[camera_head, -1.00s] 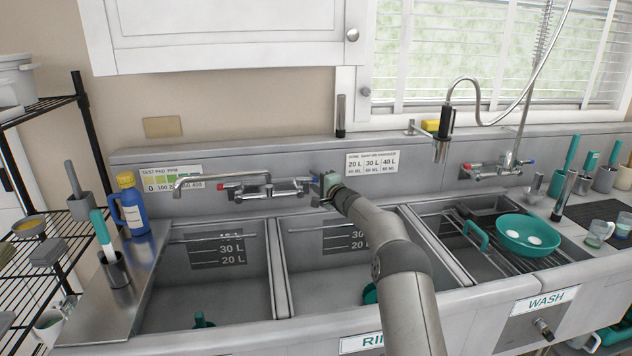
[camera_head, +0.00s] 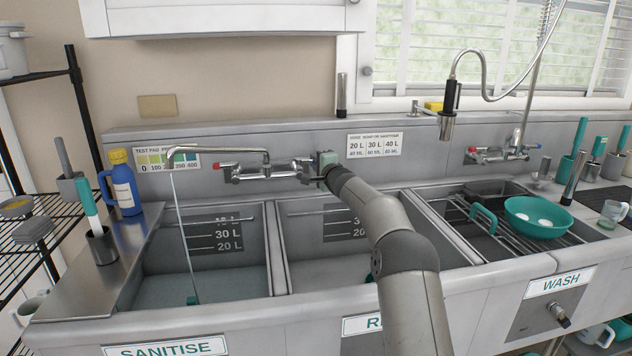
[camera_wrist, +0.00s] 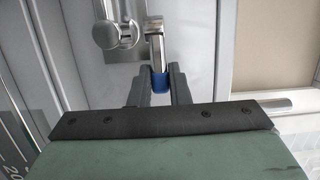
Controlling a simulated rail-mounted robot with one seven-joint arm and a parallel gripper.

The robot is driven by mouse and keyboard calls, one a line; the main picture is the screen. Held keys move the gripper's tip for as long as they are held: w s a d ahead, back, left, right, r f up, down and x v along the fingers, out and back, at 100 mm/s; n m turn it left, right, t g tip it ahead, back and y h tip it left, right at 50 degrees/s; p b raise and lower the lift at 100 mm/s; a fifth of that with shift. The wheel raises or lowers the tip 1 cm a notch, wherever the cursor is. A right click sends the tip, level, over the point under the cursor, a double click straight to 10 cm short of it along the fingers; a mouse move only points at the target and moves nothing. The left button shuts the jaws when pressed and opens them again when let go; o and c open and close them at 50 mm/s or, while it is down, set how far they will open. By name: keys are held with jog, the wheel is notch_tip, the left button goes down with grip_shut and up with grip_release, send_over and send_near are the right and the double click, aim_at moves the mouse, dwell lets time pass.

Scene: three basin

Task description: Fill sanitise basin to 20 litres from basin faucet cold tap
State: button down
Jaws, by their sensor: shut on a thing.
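The sanitise basin (camera_head: 150,290) is the left sink bay, with its level marks (camera_head: 216,236) on the back wall. The basin faucet (camera_head: 262,170) is on the wall behind, its spout (camera_head: 215,150) reaching left over this basin. A thin water stream (camera_head: 182,225) falls from the spout into it. The water surface looks low, below the 20 L mark; its exact level is unclear. My gripper (camera_wrist: 160,88) is shut on the blue-marked cold tap handle (camera_wrist: 160,77) in the wrist view. In the head view my gripper (camera_head: 325,168) is at the faucet's right end, hiding that handle.
The rinse basin (camera_head: 300,270) is in the middle, partly behind my arm. The wash basin (camera_head: 470,250) holds a rack and a teal bowl (camera_head: 537,216). A blue bottle (camera_head: 124,185) stands on the left drainboard (camera_head: 125,250). A dose chart (camera_head: 374,144) is on the wall.

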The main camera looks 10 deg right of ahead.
aim_at(312, 161)
jog(key=m+h+b, duration=0.1)
jog(key=b, duration=0.1)
jog(key=h+b, duration=0.1)
jog(key=b, duration=0.2)
jog(key=s+m+h+b, duration=0.1)
jog(key=h+b, duration=0.1)
jog(key=b, duration=0.1)
jog(key=shift+a+f+m+t, duration=0.25)
jog(key=shift+a+m+t, duration=0.05)
jog(key=shift+a, duration=0.05)
jog(key=shift+s+r+h+b, duration=0.1)
jog(key=shift+h+b, duration=0.2)
jog(key=shift+b, duration=0.35)
jog(key=shift+s+a+m+h+b, duration=0.1)
jog(key=shift+s+m+h+b, duration=0.1)
jog(key=shift+m+h+b, duration=0.55)
jog(key=shift+s+a+r+m+h, duration=0.15)
jog(key=shift+a+m+h, duration=0.1)
jog(key=shift+m+h, duration=0.5)
jog(key=shift+s+a+r+m+h, duration=0.15)
jog(key=shift+a+m+h, duration=0.15)
jog(key=shift+h, duration=0.7)
jog(key=shift+s+a+f+m+g+h+p, duration=0.1)
jog(key=shift+m+g+h+p, duration=0.25)
jog(key=shift+h, duration=0.2)
jog(key=shift+s+f+m+g+h+p, duration=0.1)
jog(key=shift+m+g+h+p, duration=0.1)
jog(key=shift+m+g+h, duration=0.25)
